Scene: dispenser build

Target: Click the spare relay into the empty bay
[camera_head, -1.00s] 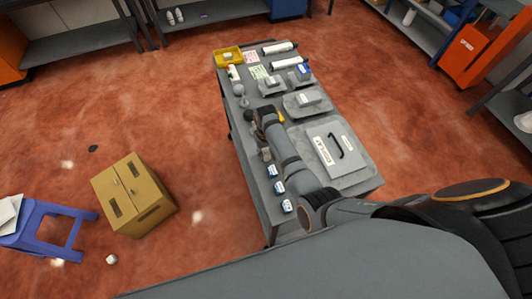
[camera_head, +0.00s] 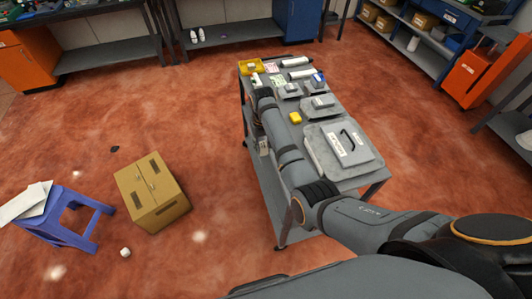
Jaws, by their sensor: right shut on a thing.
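My right arm reaches from the lower right across the grey cart and bends down at its far end, along the cart's left edge. My right gripper (camera_head: 262,140) is low at that edge, small and partly hidden by the arm. It is shut on a small pale thing, too small to identify surely as the spare relay. Grey units with small blocks stand on the cart: one in the middle (camera_head: 320,103) and one farther back (camera_head: 289,90). I cannot tell which holds the empty bay. My left gripper is not in view.
A lidded grey case (camera_head: 346,150) with a black handle fills the cart's near end. A yellow block (camera_head: 295,118) lies beside my arm; a yellow bin (camera_head: 251,67) stands at the far end. A cardboard box (camera_head: 152,192) and blue stool (camera_head: 66,219) stand on the floor left.

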